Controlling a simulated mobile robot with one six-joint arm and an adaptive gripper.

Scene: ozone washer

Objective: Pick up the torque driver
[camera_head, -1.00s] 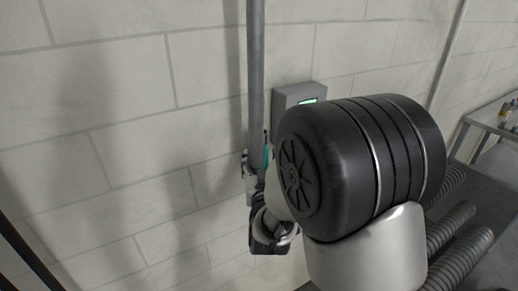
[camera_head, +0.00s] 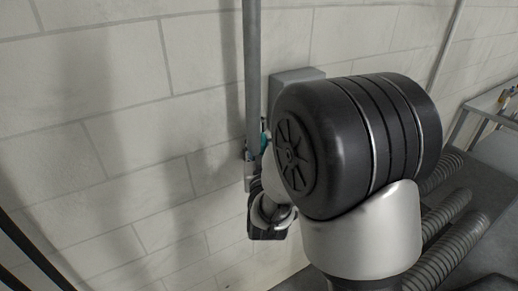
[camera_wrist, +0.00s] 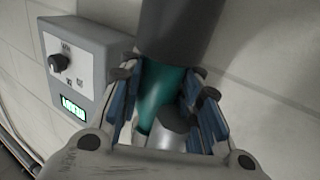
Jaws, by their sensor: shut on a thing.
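A teal cylinder with a pale grey part, apparently the torque driver (camera_wrist: 162,88), is between the fingers of my gripper (camera_wrist: 163,98) in the wrist view. The blue-padded fingers are closed on it from both sides. A dark round part sits in front of it, and a thick grey pipe is directly above or behind its upper end. I cannot tell whether it touches the pipe. In the head view a small teal patch of it (camera_head: 264,142) shows beside the pole. My arm hides most of the gripper there.
A grey vertical pole (camera_head: 251,70) stands before the white block wall (camera_head: 120,120). A grey control box (camera_wrist: 75,65) with a black knob and a lit green display is on the wall close by. A metal table (camera_head: 490,105) is at the far right.

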